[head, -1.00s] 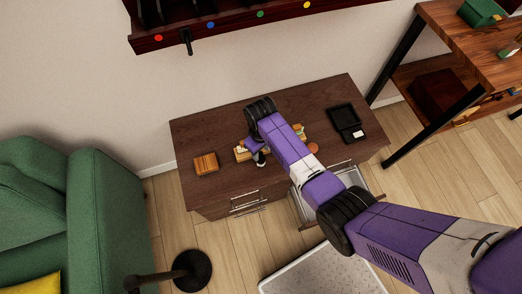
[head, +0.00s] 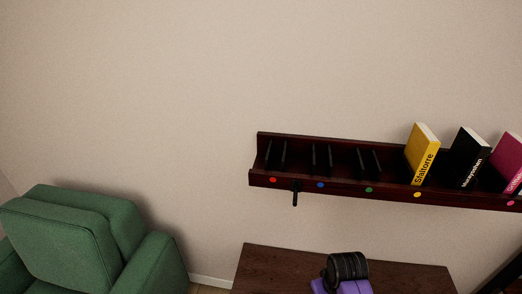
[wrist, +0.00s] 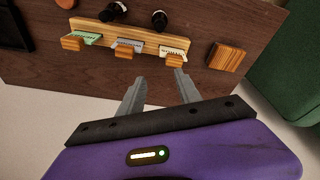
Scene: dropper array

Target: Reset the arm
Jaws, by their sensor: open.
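My gripper (wrist: 160,92) shows in the wrist view with its two grey fingers apart and nothing between them. Beyond the fingertips is a wooden rack (wrist: 135,37) on the dark brown cabinet top (wrist: 95,67), apart from the gripper. Two small dark round-ended objects (wrist: 160,20) are on the rack's far side. In the head view only my purple and black arm shows at the bottom, over the cabinet top (head: 268,262); the gripper is out of that picture.
A separate wooden block (wrist: 225,57) lies right of the rack. A black item (wrist: 14,25) is at the left edge. A dark red wall shelf (head: 335,188) holds a yellow book (head: 422,155) and others. A green armchair (head: 75,245) stands at left; the wall between is bare.

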